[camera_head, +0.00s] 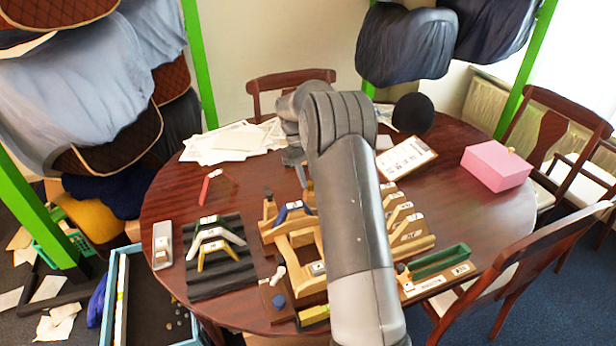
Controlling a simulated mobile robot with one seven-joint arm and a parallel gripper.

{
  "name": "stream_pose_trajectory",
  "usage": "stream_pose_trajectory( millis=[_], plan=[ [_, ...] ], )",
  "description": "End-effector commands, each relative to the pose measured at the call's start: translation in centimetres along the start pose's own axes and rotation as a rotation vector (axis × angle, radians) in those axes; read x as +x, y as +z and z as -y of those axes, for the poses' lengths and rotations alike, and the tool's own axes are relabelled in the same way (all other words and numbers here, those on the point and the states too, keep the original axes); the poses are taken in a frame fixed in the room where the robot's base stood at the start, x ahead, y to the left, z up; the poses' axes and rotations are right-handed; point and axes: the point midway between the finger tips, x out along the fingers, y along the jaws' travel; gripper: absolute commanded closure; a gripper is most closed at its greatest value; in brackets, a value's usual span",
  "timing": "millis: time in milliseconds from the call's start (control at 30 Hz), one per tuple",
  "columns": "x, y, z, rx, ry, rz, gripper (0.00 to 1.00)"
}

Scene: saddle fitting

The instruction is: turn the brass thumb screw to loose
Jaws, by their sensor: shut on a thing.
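My gripper (296,162) shows only in part, small and grey, left of my large forearm, over the back of the wooden fixture (283,250). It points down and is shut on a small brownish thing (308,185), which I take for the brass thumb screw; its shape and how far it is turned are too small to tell. The fixture stands mid-table and has a blue arched piece (293,209) on it. My arm hides the fixture's right part.
Left of the fixture, a dark ribbed mat (222,280) bears several arched pieces. A green tray (440,262) and wooden rack pieces (410,238) lie right of my arm. A pink box (495,166), a clipboard (406,157) and papers (225,146) lie farther back. Chairs surround the table.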

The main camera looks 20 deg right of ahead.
Motion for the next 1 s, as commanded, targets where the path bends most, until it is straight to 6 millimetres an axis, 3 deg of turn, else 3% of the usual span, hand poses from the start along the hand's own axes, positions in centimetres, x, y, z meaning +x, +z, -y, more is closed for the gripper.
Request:
stream_pose_trajectory(
  millis=[467,500,733,1000],
  plan=[
    [-0.02,0.02,0.01,-0.012,0.005,0.0,1.0],
    [-0.02,0.02,0.01,-0.012,0.005,0.0,0.74],
    [-0.01,0.01,0.01,-0.011,0.005,0.0,0.56],
    [-0.14,-0.01,0.01,-0.011,0.005,0.0,0.55]
  ],
)
